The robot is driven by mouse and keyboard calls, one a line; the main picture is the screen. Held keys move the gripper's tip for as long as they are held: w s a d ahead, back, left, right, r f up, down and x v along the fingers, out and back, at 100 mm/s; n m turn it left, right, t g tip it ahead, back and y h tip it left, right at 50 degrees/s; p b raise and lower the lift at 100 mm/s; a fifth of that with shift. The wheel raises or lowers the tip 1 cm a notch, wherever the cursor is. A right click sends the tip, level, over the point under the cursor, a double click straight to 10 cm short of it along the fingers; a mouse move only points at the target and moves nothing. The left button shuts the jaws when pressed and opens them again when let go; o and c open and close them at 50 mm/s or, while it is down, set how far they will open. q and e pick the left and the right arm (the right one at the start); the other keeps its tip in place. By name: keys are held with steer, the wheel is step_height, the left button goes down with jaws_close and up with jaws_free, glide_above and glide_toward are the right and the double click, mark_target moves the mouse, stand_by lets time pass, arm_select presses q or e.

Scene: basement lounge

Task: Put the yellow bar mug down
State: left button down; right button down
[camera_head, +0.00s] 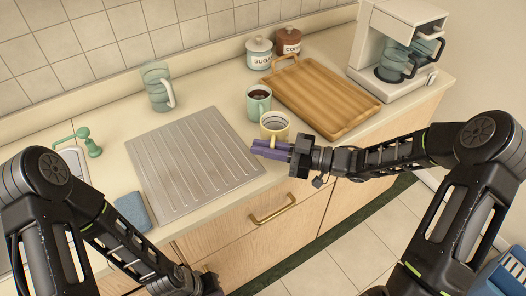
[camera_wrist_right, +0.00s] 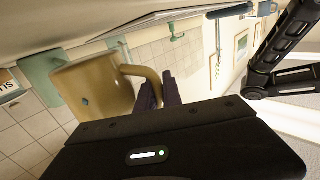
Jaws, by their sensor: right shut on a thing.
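The yellow bar mug (camera_head: 274,126) is at the counter's front part, in front of the green mug of dark drink (camera_head: 258,104). My right gripper (camera_head: 268,149) is shut on it, its purple fingers at the near side. In the right wrist view the mug (camera_wrist_right: 92,88) lies sideways in the picture, with its handle at the fingers (camera_wrist_right: 160,92). Whether its base touches the counter I cannot tell. My left gripper (camera_head: 207,284) is low at the bottom edge, mostly cut off, and its fingers do not show clearly.
A ridged metal drainboard (camera_head: 190,165) lies left of the mug and a wooden tray (camera_head: 325,100) lies right. Bare counter (camera_head: 215,95) shows behind the drainboard.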

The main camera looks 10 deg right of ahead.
step_height(320, 180, down, 2)
steer(key=shift+f, duration=0.1)
steer(key=shift+f, duration=0.15)
steer(key=c, duration=1.5)
jaws_free()
